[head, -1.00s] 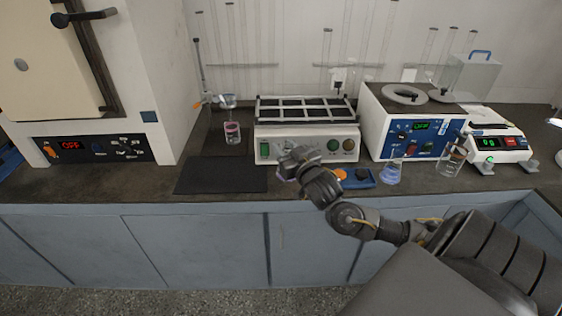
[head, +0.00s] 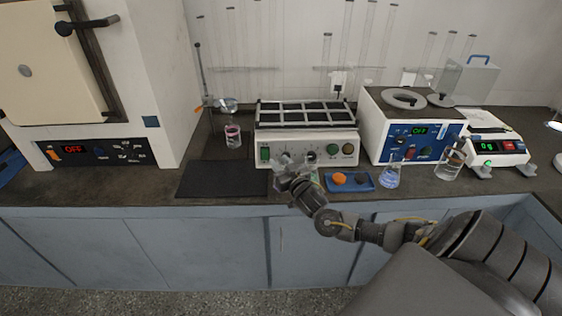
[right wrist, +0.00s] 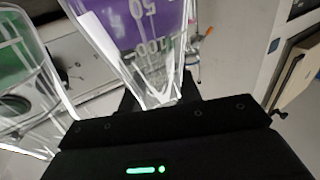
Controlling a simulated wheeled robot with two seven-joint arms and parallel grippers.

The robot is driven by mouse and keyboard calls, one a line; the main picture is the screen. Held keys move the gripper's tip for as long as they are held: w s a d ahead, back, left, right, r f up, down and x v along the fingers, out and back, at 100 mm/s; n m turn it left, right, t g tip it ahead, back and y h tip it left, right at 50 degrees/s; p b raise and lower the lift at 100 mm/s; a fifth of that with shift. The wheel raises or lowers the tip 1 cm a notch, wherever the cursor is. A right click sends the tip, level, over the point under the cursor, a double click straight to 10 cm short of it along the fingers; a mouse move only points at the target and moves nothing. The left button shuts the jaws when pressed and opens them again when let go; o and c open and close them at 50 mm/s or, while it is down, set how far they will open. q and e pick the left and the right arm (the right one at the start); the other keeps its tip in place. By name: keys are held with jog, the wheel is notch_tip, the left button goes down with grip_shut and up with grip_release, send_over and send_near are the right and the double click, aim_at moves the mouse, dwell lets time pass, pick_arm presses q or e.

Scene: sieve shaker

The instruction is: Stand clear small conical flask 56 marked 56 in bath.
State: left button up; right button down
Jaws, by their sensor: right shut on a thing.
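My right gripper (head: 283,176) is at the front of the bench, before the white unit with the rack top. In the right wrist view the gripper (right wrist: 160,102) is shut on a clear glass flask (right wrist: 150,62) with a purple patch and white marks 50 and 100. It narrows toward the fingers. A second clear glass vessel (right wrist: 28,85) with a green patch is beside it on the left. I cannot read 56 on either. A blue-fronted unit with round ring lids (head: 405,97), which looks like the bath, stands right of the rack-topped unit. My left gripper is out of view.
The rack-topped unit (head: 307,137) is behind the gripper. A blue tray (head: 362,187) with an orange item lies right of it. A flask with blue liquid (head: 390,177), a beaker (head: 449,164) and a balance (head: 497,148) stand further right. A dark mat (head: 222,180) lies empty at left.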

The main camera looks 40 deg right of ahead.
jog(key=shift+f, duration=0.15)
jog(key=c, duration=1)
grip_release()
jog(key=shift+a, duration=0.1)
jog(key=shift+o, duration=0.2)
